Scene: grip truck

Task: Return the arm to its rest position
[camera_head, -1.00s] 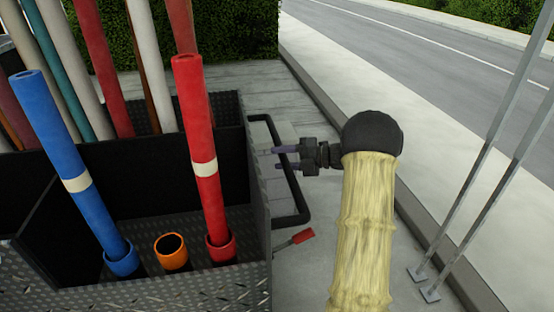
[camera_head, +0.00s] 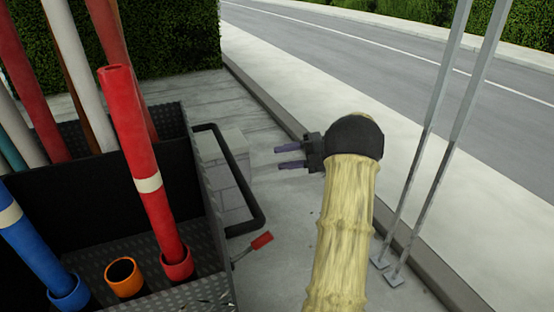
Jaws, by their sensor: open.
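My gripper (camera_head: 277,156) is at the end of my arm, right of the truck's bed. Its two thin purple fingers point left and stand apart, with nothing between them. My arm, in a pale yellow sleeve (camera_head: 343,235), comes up from the bottom edge to a black wrist joint (camera_head: 355,138). The fingers are clear of the black handrail (camera_head: 240,178) in the picture. The arm's base is out of view.
The dark metal truck bed (camera_head: 190,295) at left holds a red pole (camera_head: 138,140), a blue pole (camera_head: 30,245) and an empty orange-rimmed holder (camera_head: 122,277). A red-tipped lever (camera_head: 262,240) sticks out at its side. Two metal posts (camera_head: 420,150) stand right of my arm. Pavement between is clear.

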